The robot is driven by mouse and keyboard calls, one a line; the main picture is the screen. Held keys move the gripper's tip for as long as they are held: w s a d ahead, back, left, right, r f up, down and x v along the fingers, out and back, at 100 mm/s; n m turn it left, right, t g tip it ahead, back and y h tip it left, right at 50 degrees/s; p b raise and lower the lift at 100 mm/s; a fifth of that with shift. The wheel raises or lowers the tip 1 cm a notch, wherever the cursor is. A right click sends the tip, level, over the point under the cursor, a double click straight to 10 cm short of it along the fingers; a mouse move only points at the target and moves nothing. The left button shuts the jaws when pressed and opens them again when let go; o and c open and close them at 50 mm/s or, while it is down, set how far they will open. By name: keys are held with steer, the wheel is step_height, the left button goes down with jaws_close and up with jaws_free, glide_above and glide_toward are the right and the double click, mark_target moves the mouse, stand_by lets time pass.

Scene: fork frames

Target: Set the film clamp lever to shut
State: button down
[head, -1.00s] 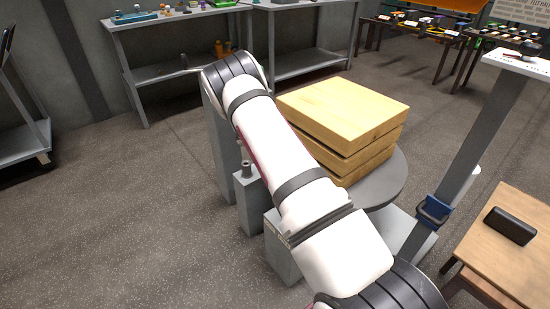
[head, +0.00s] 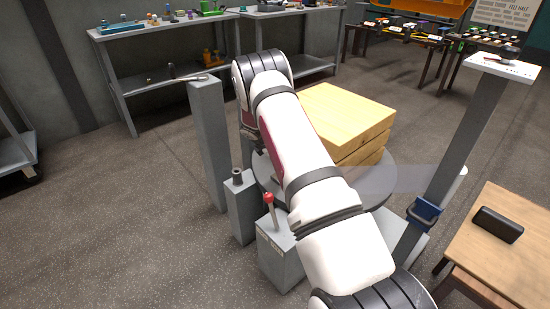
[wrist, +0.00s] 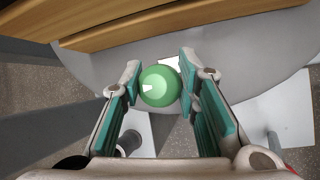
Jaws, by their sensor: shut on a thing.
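A round green knob (wrist: 160,86) sits between the two teal-padded fingers of my gripper (wrist: 160,90) in the wrist view. The fingers touch its sides and hold it. I take it for the film clamp lever's knob; its stem is hidden under it, so I cannot tell the lever's angle. A small white patch (wrist: 169,63) shows behind it. The grey turntable (wrist: 110,70) lies below and behind. In the head view my arm hides both the gripper and the knob.
Wooden boxes (head: 345,115) are stacked on the turntable. A translucent strip (head: 395,180) stretches from them toward the post (head: 465,135) at right. A red-knobbed lever (head: 269,198) stands on a low grey pedestal, left of my arm. A tall pedestal (head: 208,125) stands farther left.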

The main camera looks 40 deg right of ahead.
steer(key=shift+d+r, duration=0.15)
steer(key=shift+d, duration=0.1)
steer(key=c, duration=1.2)
jaws_free()
steer(key=shift+a, duration=0.1)
steer(key=v, duration=1.2)
